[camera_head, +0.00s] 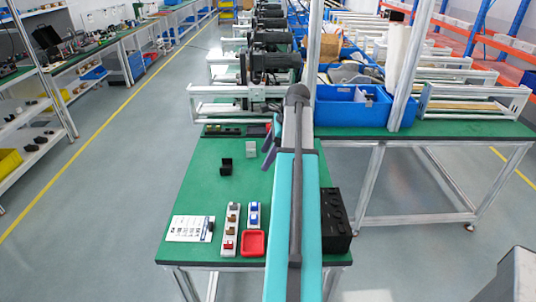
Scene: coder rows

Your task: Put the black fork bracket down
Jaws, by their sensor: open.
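A small black bracket (226,167), which looks like the black fork bracket, stands on the green table top (200,195), left of my arm. My gripper (268,150) shows only in part beside my arm, to the right of the bracket and apart from it. Its dark fingers are open and nothing shows between them. My arm hides the rest of the gripper and part of the table. The fine shape of the bracket is too small to tell.
A grey-white block (251,148) sits near the gripper. Nearer are a white printed sheet (188,229), a white strip (231,232), a blue-and-white strip (253,213), a red tray (253,244) and a black box (338,222). The table's left middle is clear.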

